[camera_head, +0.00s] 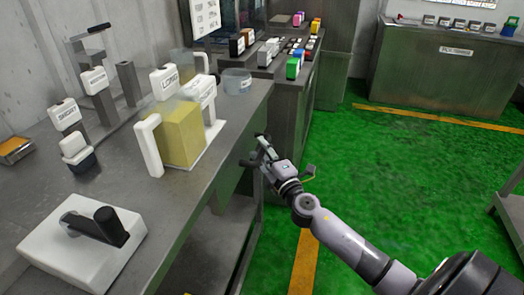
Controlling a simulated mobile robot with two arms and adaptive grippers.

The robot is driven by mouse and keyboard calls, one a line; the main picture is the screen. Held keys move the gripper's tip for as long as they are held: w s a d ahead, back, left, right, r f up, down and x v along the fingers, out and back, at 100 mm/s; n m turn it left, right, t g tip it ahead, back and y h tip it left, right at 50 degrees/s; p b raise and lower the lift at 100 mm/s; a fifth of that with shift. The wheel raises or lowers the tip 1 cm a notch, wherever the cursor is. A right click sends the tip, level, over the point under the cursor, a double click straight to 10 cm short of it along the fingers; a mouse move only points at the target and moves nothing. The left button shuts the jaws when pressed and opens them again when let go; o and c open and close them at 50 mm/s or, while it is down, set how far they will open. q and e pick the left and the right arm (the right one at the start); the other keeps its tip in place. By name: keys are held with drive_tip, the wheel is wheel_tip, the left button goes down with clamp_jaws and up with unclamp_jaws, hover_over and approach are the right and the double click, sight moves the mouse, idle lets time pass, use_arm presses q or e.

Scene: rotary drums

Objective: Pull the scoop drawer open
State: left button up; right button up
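My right gripper (256,151) is at the front edge of the grey metal counter (210,180), at the middle of the head view. Its two dark fingers look spread, with nothing visible between them. The counter's front face beside the fingers is dark and partly hidden by the gripper, so I cannot make out a scoop drawer or its handle there, nor tell whether the fingers touch anything. My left gripper is not in view.
On the counter stand a yellow block in a white frame (183,133), a white box with a black handle (85,242), labelled white-topped posts (95,80) and a clear round dish (237,80). Green floor (410,170) lies open to the right; a labelled metal cabinet (425,70) stands behind.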

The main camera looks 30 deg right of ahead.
clamp_jaws()
idle(0.7)
